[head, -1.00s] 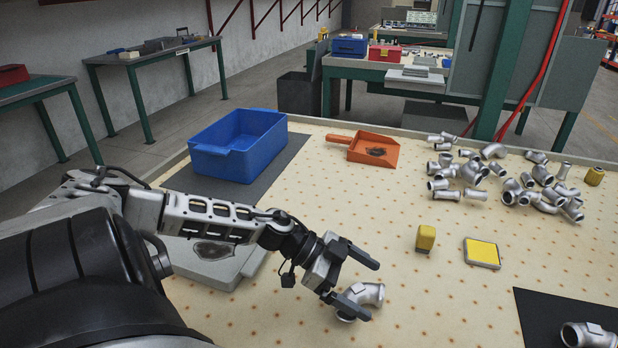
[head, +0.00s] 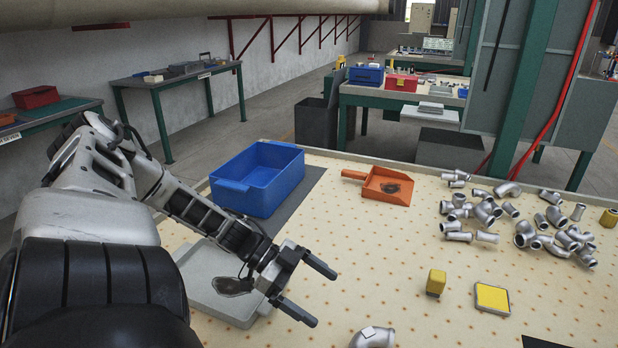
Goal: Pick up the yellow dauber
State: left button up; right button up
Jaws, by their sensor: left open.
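The yellow dauber (head: 436,283) stands upright on the perforated cream table, right of centre in the head view. A yellow pad in a grey frame (head: 492,298) lies just to its right. My left gripper (head: 309,294) is open and empty, with its two fingers apart and pointing right. It is left of the dauber, with a clear gap between them. My right gripper is not in view.
A metal elbow fitting (head: 372,338) lies at the bottom edge between gripper and dauber. A grey tray (head: 215,292) is under my left arm. A blue bin (head: 257,178), an orange dustpan (head: 381,186) and several pipe fittings (head: 487,211) lie farther back.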

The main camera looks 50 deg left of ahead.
aim_at(436, 279)
jog(key=k, duration=1)
